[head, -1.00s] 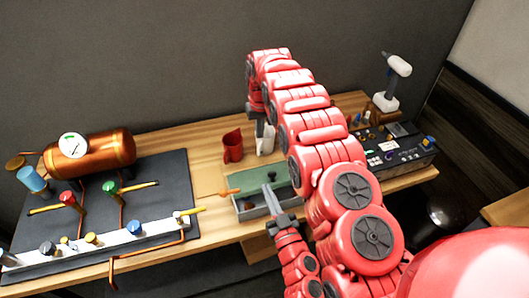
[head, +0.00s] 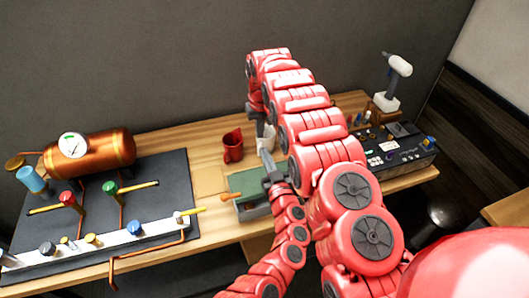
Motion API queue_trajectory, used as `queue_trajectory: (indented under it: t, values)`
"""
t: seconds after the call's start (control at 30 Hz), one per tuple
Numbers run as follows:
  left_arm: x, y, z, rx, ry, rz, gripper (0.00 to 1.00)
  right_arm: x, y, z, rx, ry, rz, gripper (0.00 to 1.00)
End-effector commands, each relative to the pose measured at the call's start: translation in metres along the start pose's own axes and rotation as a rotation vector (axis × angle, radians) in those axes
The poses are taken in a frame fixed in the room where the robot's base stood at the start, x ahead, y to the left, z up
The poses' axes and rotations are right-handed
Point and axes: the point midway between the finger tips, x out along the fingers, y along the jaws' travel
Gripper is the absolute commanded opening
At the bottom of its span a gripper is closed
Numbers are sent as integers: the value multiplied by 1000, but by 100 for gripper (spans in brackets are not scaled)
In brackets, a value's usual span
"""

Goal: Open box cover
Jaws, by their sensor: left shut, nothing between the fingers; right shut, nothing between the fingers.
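A grey box (head: 252,213) with a green cover (head: 244,183) sits near the front edge of the wooden table. A narrow gap with something dark shows along its front; how far the cover is open is hard to tell. My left gripper (head: 267,161) is shut and empty, its fingers reaching over the right part of the box and hiding it. Whether it touches the cover is unclear.
A copper boiler (head: 95,156) and valve board (head: 160,172) fill the left. A black case (head: 405,155) stands right. My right arm hides the table beyond the box.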

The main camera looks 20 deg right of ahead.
Motion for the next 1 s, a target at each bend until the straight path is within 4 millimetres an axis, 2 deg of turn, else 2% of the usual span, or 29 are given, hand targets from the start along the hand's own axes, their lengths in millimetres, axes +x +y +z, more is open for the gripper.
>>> queue_trajectory:
  t: [0.23, 1.0]
  values:
    - [11, 0, -1, 0, 1, -1, 0, 0, 0, 0, 0, 0, 0, 0]
    - [11, 0, 0, 0, 0, -1, 0, 0, 0, 0, 0, 0, 0, 0]
